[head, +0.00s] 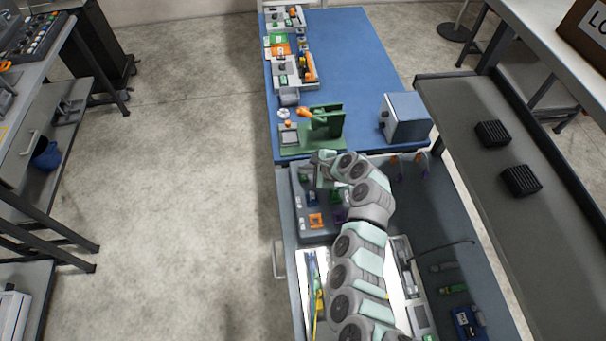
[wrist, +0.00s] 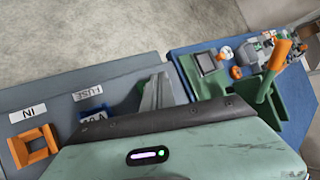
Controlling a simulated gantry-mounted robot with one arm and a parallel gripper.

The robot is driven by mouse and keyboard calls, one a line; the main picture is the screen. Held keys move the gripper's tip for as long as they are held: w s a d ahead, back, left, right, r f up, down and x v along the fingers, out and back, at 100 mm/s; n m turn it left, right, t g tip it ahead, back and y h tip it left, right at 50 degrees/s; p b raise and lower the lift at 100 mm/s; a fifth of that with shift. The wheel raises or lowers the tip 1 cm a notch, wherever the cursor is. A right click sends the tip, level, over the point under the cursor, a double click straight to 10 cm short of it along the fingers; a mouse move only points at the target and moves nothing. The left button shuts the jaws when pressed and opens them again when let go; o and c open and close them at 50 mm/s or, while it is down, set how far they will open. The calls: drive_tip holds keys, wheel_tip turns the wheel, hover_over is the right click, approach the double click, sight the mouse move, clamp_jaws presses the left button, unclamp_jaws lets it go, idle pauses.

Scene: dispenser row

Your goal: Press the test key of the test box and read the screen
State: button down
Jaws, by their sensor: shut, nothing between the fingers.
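No box plainly marked as the test box shows. On the near left of the blue table stands a green device (head: 330,123) with an orange lever and a grey, screen-like square; the wrist view shows it too (wrist: 270,102). Its square face (wrist: 207,62) shows no readable text, and a small orange knob (wrist: 236,72) sits beside it. A blue-grey box (head: 408,118) stands to its right. My gripper (head: 321,170) is shut and empty, over the far end of the grey tray, just in front of the green device.
The grey tray (head: 300,232) below my arm has an orange square frame (wrist: 33,147) and labels IN and FUSE. A grey unit with a small greenish panel (head: 420,318) lies right of my arm. More parts line the table's left edge; its middle is clear.

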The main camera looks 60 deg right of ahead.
sight(306, 176)
idle(0.5)
drive_tip(key=shift+f+b, duration=0.3)
drive_tip(key=shift+f, duration=0.15)
drive_tip(key=shift+f+b, duration=0.35)
drive_tip(key=shift+f, duration=0.15)
idle(0.5)
drive_tip(key=shift+r, duration=0.1)
drive_tip(key=shift+r+p, duration=0.6)
drive_tip(key=shift+r, duration=0.2)
drive_tip(key=shift+r+p, duration=1.6)
drive_tip(key=shift+r, duration=1)
